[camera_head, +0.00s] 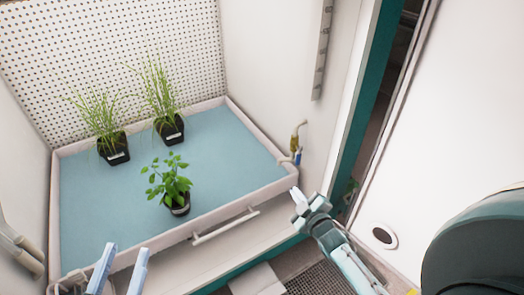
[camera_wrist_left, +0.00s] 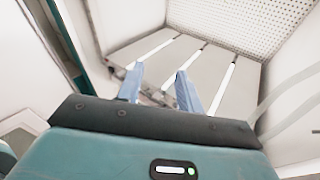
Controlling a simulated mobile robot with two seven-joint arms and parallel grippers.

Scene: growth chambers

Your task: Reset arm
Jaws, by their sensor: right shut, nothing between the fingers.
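My left gripper (camera_head: 121,262) comes in at the bottom left of the head view, in front of the tray's front left corner. Its two pale blue fingers are parted, with nothing between them. The left wrist view shows the same open fingers (camera_wrist_left: 160,82). My right gripper (camera_head: 298,196) is in front of the tray's front right corner in the head view. Its fingers are together and hold nothing. My right arm runs down from it toward the bottom right.
A white-rimmed tray (camera_head: 240,201) with a blue floor holds two grassy potted plants (camera_head: 112,148) (camera_head: 170,128) and a leafy one (camera_head: 180,203). A white handle (camera_head: 226,226) is on its front. Chamber walls stand close on both sides; an open white door (camera_head: 410,150) is at right.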

